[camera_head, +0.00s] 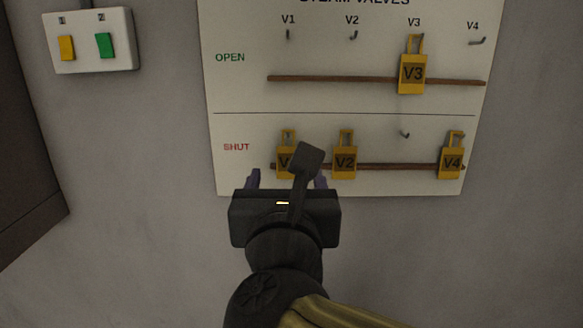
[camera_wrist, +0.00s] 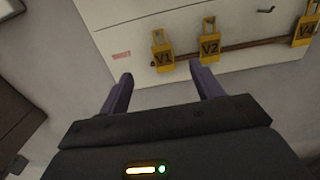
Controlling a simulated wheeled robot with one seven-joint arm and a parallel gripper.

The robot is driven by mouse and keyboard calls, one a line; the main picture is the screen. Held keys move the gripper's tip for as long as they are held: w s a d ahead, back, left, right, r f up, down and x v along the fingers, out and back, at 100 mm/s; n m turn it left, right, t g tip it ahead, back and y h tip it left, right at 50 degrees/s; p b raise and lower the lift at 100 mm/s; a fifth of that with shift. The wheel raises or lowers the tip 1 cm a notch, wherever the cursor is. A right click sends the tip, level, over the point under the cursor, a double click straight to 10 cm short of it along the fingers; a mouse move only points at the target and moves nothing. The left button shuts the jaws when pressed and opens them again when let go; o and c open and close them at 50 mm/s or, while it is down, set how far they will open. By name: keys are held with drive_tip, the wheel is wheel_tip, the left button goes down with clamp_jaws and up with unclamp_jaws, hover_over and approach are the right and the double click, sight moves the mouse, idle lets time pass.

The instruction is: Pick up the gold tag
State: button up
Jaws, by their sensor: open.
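Several gold-yellow tags hang on a white valve board (camera_head: 240,95). Tag V3 (camera_head: 412,74) is in the OPEN row; tags V1 (camera_head: 284,162), V2 (camera_head: 344,161) and V4 (camera_head: 451,162) are in the SHUT row. The pictures do not show which one is the gold tag. My gripper (camera_head: 287,177) is open in front of the board's lower edge, near V1. In the wrist view, V1 (camera_wrist: 163,62) shows beyond the gap between my fingertips (camera_wrist: 161,72), with V2 (camera_wrist: 210,48) to its right. My wrist part covers some of V1 in the head view.
Brown rails (camera_head: 370,79) run across both rows. Hooks show bare under V1, V2 and V4 in the OPEN row and at V3's SHUT place. A switch plate (camera_head: 85,60) with yellow and green switches is at upper left. A dark cabinet (camera_head: 25,150) stands at the left edge.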

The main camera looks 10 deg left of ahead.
drive_tip(key=p, duration=0.2)
approach(288, 142)
drive_tip(key=shift+w+a+r, duration=0.1)
drive_tip(key=shift+w+a, duration=0.05)
drive_tip(key=shift+w, duration=0.25)
drive_tip(key=p+x, duration=0.3)
drive_tip(key=x, duration=0.2)
drive_tip(key=shift+w+p, duration=0.1)
drive_tip(key=shift+p, duration=0.2)
drive_tip(key=shift+c, duration=0.3)
drive_tip(key=c, duration=1)
